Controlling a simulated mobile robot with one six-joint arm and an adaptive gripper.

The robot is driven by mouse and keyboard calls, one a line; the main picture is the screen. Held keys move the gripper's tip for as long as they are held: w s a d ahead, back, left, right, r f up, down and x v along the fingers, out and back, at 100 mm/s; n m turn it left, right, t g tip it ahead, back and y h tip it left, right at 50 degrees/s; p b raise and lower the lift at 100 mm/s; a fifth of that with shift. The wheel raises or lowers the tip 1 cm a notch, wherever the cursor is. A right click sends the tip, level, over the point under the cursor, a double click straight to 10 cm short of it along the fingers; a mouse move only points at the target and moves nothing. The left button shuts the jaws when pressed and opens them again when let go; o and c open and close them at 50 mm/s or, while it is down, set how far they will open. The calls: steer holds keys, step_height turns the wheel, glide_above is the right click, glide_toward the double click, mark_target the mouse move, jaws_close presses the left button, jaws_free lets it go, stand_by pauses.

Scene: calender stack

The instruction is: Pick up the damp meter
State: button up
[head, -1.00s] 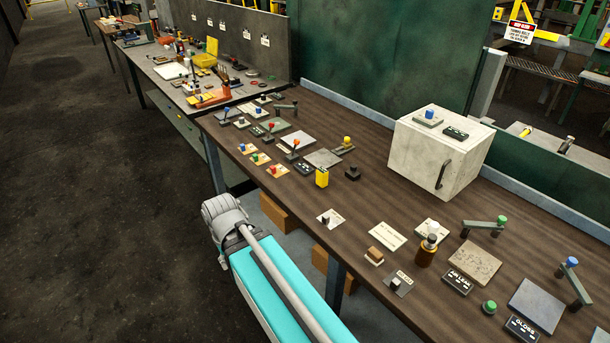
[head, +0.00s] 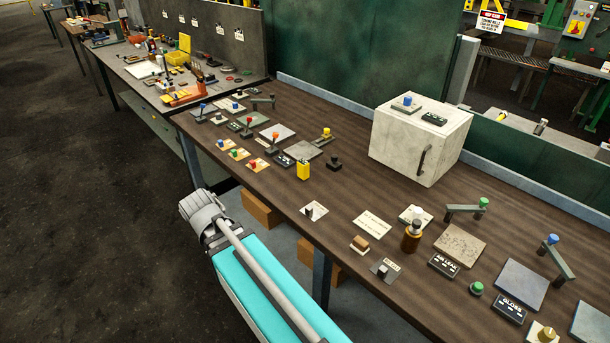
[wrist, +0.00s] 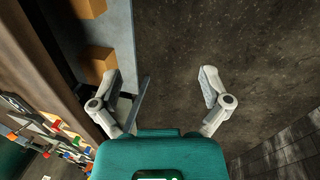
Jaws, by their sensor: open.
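The yellow block cannot be made out in the wrist view.
A black knob block (head: 334,163) stands right of the yellow block, with small panels and levers to its left. A large pale box (head: 420,140) stands at the back. A brown bottle (head: 411,237) stands at the front right. The floor left of the bench is clear.

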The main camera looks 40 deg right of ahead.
steer(key=w+d+f+n+h+b, duration=0.1)
steer(key=w+d+n+h+b, duration=0.2)
steer(key=d, duration=0.4)
steer(key=w+d+f+n+h+b, duration=0.2)
steer(key=w+d+n+h+b, duration=0.1)
steer(key=d, duration=0.3)
steer(key=n+h+b, duration=0.8)
steer(key=n+h, duration=0.1)
glide_toward(300, 165)
steer(key=a, duration=0.1)
steer(key=a+f, duration=0.1)
steer(key=s+a, duration=0.1)
steer(key=shift+f+t, duration=0.3)
steer(key=shift+t, duration=0.1)
steer(key=shift+w+d+r+n+h+b, duration=0.2)
steer(key=shift+r+n, duration=0.1)
steer(key=shift+n, duration=0.15)
steer(key=shift+w+d+r+n+h+b, duration=0.1)
steer(key=shift+d+r+n+b, duration=0.15)
steer(key=shift+n, duration=0.2)
steer(key=d, duration=0.8)
steer(key=shift+w, duration=0.3)
steer(key=shift+d, duration=0.25)
